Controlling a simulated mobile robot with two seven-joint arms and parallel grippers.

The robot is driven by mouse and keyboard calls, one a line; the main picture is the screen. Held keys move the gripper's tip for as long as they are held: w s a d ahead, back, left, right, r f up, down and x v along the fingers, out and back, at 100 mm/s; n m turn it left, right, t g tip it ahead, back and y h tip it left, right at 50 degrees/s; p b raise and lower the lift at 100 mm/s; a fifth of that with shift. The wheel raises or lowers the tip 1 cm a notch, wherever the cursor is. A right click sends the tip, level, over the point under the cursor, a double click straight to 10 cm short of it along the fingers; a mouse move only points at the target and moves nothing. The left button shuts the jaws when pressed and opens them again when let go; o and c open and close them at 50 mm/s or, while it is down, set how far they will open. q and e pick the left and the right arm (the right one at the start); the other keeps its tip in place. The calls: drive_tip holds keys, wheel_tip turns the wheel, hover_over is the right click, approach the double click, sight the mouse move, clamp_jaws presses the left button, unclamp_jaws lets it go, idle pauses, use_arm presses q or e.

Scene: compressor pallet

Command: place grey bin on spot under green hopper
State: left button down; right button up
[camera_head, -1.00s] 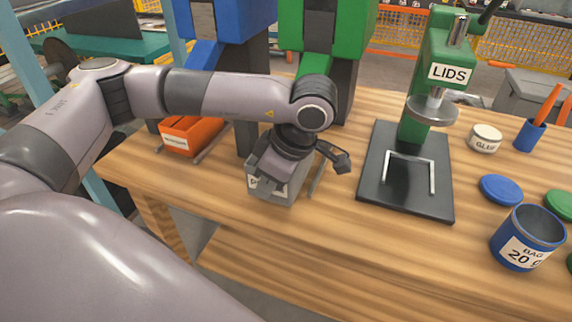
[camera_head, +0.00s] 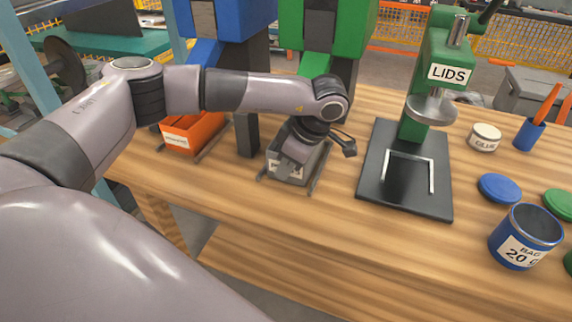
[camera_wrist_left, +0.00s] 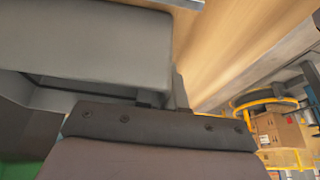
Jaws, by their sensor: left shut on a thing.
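The grey bin (camera_head: 287,170) with a white label is on the table below the green hopper (camera_head: 321,57), between two thin rails. My left gripper (camera_head: 296,158) is shut on the bin from above and hides part of it. In the left wrist view the bin's grey wall (camera_wrist_left: 85,45) fills the upper left, held against the gripper (camera_wrist_left: 160,105). I cannot tell whether the bin rests fully on the table. My right gripper is not in view.
An orange bin (camera_head: 190,133) sits below the blue hopper (camera_head: 228,22) on the left. The green LIDS press (camera_head: 420,90) on its black base (camera_head: 400,190) stands right of the bin. A blue can (camera_head: 521,240) and blue lid (camera_head: 499,188) lie further right. The table front (camera_head: 330,225) is bare.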

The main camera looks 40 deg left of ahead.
use_arm(q)
drive_tip(key=shift+f, duration=0.2)
drive_tip(key=c, duration=1.2)
unclamp_jaws()
drive_tip(key=shift+c, duration=0.2)
drive_tip(key=shift+r, duration=0.1)
drive_tip(key=shift+r, duration=0.1)
drive_tip(key=shift+d+r, duration=0.1)
drive_tip(key=shift+r, duration=0.2)
drive_tip(key=v, duration=1.1)
drive_tip(key=shift+r, duration=0.25)
drive_tip(key=shift+d, duration=0.1)
